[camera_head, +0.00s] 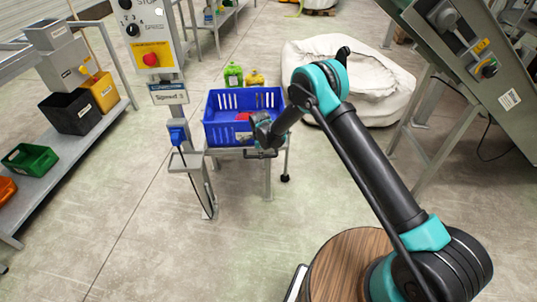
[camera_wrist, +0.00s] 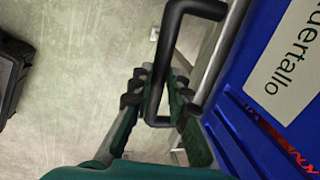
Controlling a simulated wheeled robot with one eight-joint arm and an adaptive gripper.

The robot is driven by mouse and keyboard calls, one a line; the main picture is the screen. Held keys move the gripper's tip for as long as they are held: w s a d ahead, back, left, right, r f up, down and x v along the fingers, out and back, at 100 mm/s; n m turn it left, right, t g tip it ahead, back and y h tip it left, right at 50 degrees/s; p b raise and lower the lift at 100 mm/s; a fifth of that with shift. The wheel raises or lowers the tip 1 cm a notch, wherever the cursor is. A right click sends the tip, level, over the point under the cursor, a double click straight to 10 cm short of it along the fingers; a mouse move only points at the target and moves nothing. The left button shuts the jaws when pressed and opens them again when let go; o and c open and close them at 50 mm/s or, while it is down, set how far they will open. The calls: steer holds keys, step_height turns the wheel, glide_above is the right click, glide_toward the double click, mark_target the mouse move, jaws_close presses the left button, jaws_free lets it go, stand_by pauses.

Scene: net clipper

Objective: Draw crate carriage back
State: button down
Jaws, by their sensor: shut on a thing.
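The crate carriage (camera_head: 268,176) is a grey stand on legs with a black caster. A blue crate (camera_head: 222,134) sits on top of it, with something red inside. In the wrist view, a black bar handle (camera_wrist: 172,30) runs between the fingers of my gripper (camera_wrist: 160,88), which is shut on it. The blue crate (camera_wrist: 232,80) with a white label fills the right side of that view, close beside the fingers.
A control post (camera_head: 166,90) with a red button stands left of the carriage. A white bulk bag (camera_head: 360,70) lies behind my arm. A shelf (camera_head: 70,150) with bins is at the left, and a machine frame (camera_head: 475,70) at the right. The floor in front is clear.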

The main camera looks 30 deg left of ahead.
mark_target(246, 156)
steer(key=s+a, duration=0.1)
steer(key=a, duration=0.1)
steer(key=s+a, duration=0.1)
steer(key=a, duration=0.1)
steer(key=s+a, duration=0.1)
steer(key=a, duration=0.1)
steer(key=shift+s+a, duration=0.25)
steer(key=shift+s, duration=0.1)
steer(key=c, duration=1.5)
jaws_free()
steer(key=shift+s+a, duration=0.1)
steer(key=shift+c, duration=0.2)
steer(key=shift+o, duration=0.5)
steer(key=shift+r, duration=0.25)
step_height(246, 156, up, 11)
steer(key=s+d, duration=0.1)
steer(key=shift+s+r, duration=0.15)
steer(key=shift+s, duration=0.25)
